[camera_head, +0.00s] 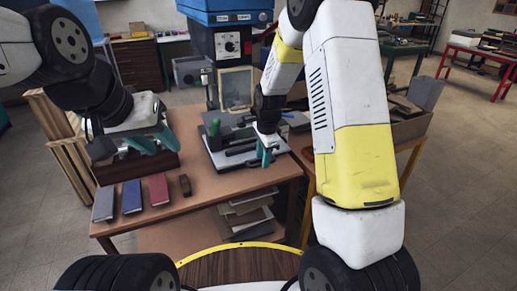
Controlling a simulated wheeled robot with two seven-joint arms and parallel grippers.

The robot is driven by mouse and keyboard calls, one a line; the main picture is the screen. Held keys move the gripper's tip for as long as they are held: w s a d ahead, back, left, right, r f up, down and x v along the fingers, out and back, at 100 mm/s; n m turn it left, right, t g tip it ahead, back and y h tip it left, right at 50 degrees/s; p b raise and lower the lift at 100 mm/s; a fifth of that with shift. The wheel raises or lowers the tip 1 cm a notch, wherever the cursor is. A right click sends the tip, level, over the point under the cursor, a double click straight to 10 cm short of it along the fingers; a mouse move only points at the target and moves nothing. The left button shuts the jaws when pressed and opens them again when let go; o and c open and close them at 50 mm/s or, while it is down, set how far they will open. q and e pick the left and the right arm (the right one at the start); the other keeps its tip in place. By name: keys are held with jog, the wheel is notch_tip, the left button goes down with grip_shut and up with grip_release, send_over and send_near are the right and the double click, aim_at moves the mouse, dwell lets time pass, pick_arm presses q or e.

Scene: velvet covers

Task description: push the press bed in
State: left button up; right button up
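My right gripper (268,153) points down with teal fingers at the bed's right front part. I cannot tell whether it touches the bed or how far its fingers are apart. My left gripper (154,142) is open and empty over a dark box at the table's left, away from the bed.
Grey, blue and red covers (132,197) and a small dark brown block (185,185) lie at the table's front left. The dark box (140,166) stands behind them. The table's front middle is clear.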

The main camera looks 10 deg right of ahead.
jog(key=shift+w+f, duration=0.1)
jog(key=shift+f, duration=0.45)
jog(key=shift+c, duration=0.4)
grip_shut()
dwell(0.6)
